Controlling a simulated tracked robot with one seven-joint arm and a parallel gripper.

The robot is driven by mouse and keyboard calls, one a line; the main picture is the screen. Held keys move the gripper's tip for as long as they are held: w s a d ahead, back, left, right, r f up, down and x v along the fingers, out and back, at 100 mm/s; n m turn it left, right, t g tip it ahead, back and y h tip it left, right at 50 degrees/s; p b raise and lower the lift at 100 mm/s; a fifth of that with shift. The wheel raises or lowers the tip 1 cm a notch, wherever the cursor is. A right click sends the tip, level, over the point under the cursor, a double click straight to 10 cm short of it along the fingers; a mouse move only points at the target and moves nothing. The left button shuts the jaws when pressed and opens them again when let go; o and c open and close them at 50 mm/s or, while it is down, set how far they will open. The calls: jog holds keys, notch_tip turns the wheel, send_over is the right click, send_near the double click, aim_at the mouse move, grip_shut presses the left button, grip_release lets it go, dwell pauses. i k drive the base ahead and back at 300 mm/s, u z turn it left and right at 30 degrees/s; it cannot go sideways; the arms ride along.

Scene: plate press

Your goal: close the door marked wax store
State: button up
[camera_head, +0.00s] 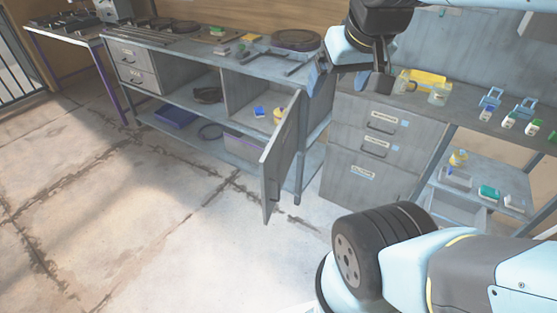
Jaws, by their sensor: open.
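A grey cabinet door (280,162) stands open in the middle of the view, swung out from the bench towards me. Its free edge is nearest me, over the floor. I cannot read a wax store marking on it. To its left, the open compartment (236,92) shows a blue item (259,112) and a yellow item (278,115) inside. My gripper (346,82) is open and empty at upper right, in front of the bench. It appears above and to the right of the door, apart from it. The compartment's right part is hidden behind the door.
A grey drawer unit (350,146) stands right of the door. Right of it, a shelf (488,190) holds small bottles and boxes. Tools and a round dark plate (296,39) lie on the bench. The concrete floor (130,230) is clear at left and front.

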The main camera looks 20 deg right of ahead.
aim_at(276, 160)
jog(key=z, duration=1.15)
jog(key=k, duration=1.55)
jog(key=u, duration=0.8)
jog(key=i, duration=1)
